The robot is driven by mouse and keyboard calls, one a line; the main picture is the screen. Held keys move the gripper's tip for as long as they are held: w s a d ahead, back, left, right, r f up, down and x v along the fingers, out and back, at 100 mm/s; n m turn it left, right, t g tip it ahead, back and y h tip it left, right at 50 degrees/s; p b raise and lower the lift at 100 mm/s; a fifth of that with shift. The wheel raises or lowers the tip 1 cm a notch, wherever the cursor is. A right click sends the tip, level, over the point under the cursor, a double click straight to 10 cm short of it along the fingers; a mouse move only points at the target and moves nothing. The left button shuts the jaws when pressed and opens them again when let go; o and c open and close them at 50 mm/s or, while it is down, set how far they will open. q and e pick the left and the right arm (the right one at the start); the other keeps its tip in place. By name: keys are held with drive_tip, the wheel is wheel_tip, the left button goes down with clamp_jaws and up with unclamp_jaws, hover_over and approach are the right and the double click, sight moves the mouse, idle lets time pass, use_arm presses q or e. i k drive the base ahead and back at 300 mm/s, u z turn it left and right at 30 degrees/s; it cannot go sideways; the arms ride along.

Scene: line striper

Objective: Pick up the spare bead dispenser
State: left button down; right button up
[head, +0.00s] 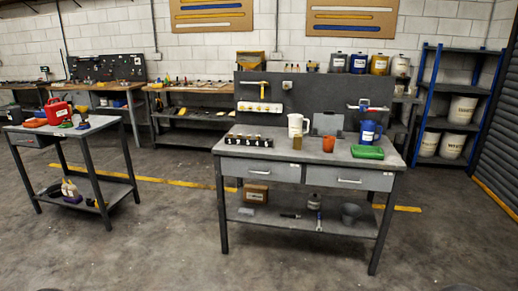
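I cannot tell for sure which object is the spare bead dispenser. Jug-like containers stand on the grey workbench (270,155) in the head view: a white jug (295,126) near the middle and a blue jug (370,132) with a pale label at the right. A small olive-brown container (297,143) stands in front of the white jug, and an orange cup (328,144) stands right of it. A wall-mounted holder (366,106) on the back panel is above the blue jug.
The bench also holds a black rack of small fittings (249,140) and a flat green item (367,153). A trolley (72,134) with a red can (58,109) stands left. Blue shelving (428,110) with white buckets is at right. The floor before the bench is clear.

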sight(297, 144)
drive_tip(key=u, duration=0.1)
drive_tip(key=i, duration=2.95)
drive_tip(key=z, duration=0.1)
